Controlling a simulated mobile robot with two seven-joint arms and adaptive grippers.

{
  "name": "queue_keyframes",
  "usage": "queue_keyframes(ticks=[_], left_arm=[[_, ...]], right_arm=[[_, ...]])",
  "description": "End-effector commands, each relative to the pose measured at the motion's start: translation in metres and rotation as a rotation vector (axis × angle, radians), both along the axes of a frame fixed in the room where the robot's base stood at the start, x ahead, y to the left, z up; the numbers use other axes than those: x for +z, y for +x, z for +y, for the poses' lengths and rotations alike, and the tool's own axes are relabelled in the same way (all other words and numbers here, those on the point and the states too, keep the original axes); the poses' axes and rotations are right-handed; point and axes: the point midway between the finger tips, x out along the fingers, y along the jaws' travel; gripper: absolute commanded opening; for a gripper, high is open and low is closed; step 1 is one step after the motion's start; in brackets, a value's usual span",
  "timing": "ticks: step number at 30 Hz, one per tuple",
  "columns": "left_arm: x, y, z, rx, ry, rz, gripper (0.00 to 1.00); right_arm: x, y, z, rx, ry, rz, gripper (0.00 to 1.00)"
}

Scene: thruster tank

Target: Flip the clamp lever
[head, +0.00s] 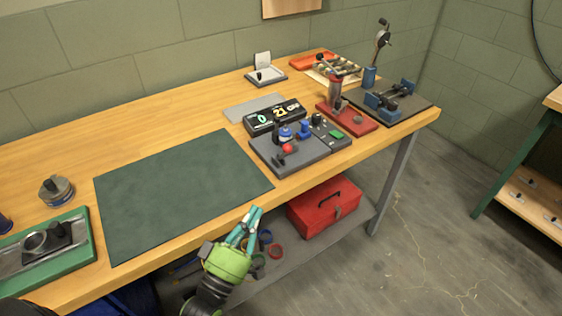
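A dark grey fixture plate (300,164) lies near the bench's front edge. It carries a blue round part (285,134) and a small lever with a red ball knob (287,148), which may be the clamp lever; its exact setting is too small to tell.
A dark green mat (180,190) covers the middle of the wooden bench. A red base (347,119) and blue vise-like parts (382,103) stand to the right. A red toolbox (323,206) sits on the lower shelf.

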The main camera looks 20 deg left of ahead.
Motion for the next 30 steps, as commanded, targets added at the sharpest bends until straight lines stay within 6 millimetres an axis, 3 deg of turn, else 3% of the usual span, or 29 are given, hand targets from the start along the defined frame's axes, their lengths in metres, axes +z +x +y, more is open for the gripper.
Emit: queue_keyframes(ticks=[5,18,24,30], left_arm=[[0.013,0.022,-0.004,0.001,0.0,-0.005,0.0],[0.046,0.103,-0.018,0.0,0.0,-0.001,0.0],[0.051,0.122,-0.021,0.0,0.0,0.0,0.0],[0.052,0.126,-0.022,0.0,0.0,0.0,0.0]], right_arm=[[0.009,0.0,-0.002,0.001,-0.002,0.001,0.45],[0.033,0.001,-0.002,0.001,-0.003,-0.003,0.45],[0.037,0.002,-0.002,0.0,-0.002,-0.004,0.45],[0.038,0.003,-0.002,0.0,-0.002,-0.006,0.45]])
